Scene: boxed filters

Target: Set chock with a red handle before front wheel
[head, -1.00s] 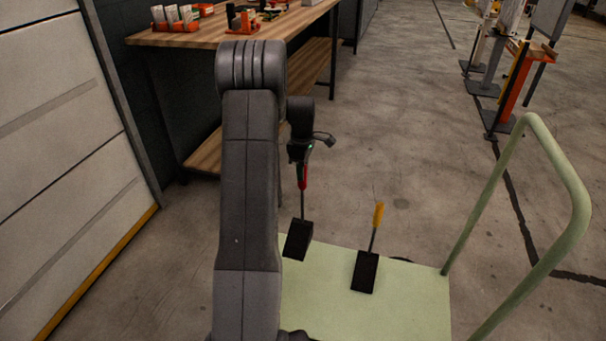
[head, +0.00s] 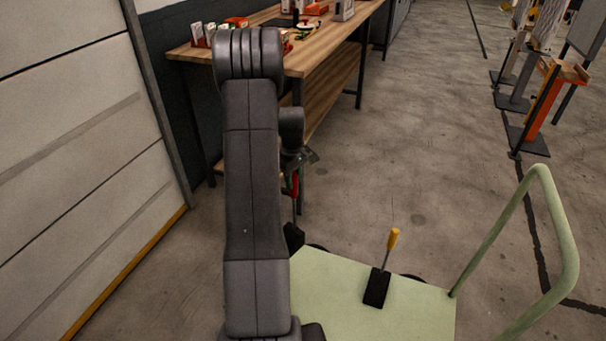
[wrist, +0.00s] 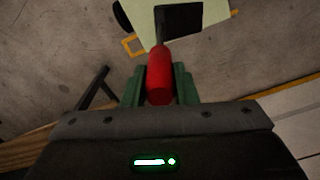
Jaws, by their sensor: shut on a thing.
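My gripper (wrist: 159,88) is shut on the red handle (wrist: 159,76) of a black chock (wrist: 180,21). In the head view the red-handled chock (head: 293,237) hangs upright below my gripper (head: 295,176), at the far left edge of the green cart (head: 330,290); my arm partly hides it. I cannot tell whether it is clear of the cart. A second chock with a yellow handle (head: 392,240) and black foot (head: 376,288) stands on the cart deck. A dark wheel (head: 412,278) shows in part at the deck's far edge.
A wooden workbench (head: 335,45) with boxes and tools stands ahead. A pale panelled wall (head: 75,150) is on the left. The cart's green handle rail (head: 560,215) rises at right. Orange and black stands (head: 540,105) are at far right. Floor beyond the cart is clear.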

